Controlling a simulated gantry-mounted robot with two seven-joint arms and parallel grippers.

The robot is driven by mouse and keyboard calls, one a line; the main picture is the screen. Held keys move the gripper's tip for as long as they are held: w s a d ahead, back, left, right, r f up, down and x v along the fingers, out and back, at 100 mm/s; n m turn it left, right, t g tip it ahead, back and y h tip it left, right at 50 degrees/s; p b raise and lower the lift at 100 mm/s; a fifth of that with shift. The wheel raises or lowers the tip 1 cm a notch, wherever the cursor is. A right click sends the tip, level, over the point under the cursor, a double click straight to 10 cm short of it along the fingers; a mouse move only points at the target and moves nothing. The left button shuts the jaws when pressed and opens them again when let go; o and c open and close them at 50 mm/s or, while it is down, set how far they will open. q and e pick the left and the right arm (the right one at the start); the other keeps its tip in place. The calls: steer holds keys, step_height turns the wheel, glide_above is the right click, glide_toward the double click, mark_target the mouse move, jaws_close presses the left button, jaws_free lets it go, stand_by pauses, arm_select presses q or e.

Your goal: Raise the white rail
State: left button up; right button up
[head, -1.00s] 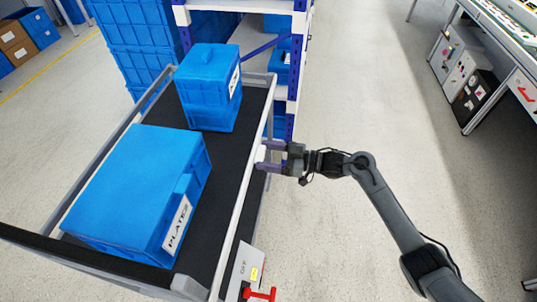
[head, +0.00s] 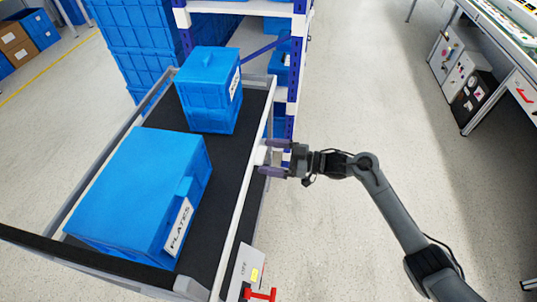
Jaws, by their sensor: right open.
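The white rail (head: 239,206) runs along the right side of the cart, from its near right corner up to the far end. My right gripper (head: 268,158) is at the rail's outer side, a little beyond its middle. Its two dark purple fingers are apart and point left at the rail, with a small pale piece of the rail side showing between them. I cannot tell whether the fingers touch it. My left gripper is not in view.
The cart's black deck (head: 228,165) holds a large blue PLATES box (head: 140,190) and a smaller blue box (head: 208,92). A grey switch box (head: 244,268) with a red handle (head: 262,294) is at the near right corner. A shelf post (head: 293,100) stands just beyond my gripper.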

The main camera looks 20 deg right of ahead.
steer(key=p+v, duration=0.2)
steer(key=v, duration=0.8)
